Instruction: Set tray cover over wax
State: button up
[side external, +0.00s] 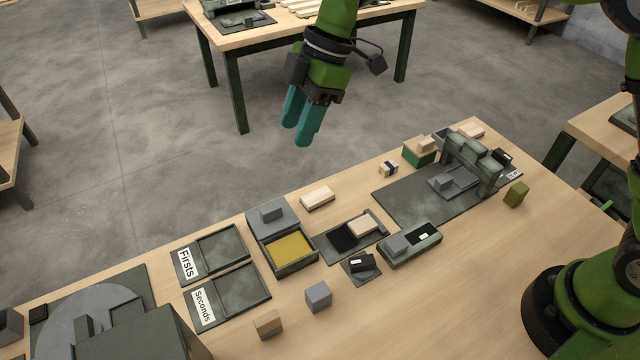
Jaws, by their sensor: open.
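The wax (290,252) is a yellow slab inside a dark grey tray (296,268) left of the table's middle. A grey cover with a block-shaped handle (272,212) sits at the tray's far end, and the yellow surface is exposed in front of it. I cannot tell whether the cover rests on the tray's rim or on a part behind it. My gripper (297,134), with teal fingers, is open and empty. It hangs in the air above and beyond the table's far edge, apart from the tray and the cover.
Shallow trays labelled Firsts (222,246) and Seconds (243,286) lie left of the wax tray. A pale block (318,197), a dark pad (336,252) and a grey-lidded box (426,247) lie to its right. A green arched fixture (473,153) stands farther right.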

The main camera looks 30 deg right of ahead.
aim_at(271, 208)
jog(key=shift+n, duration=0.3)
jog(key=x, duration=1.7)
jog(key=shift+s+d+f, duration=0.1)
jog(key=shift+d, duration=0.05)
grip_shut()
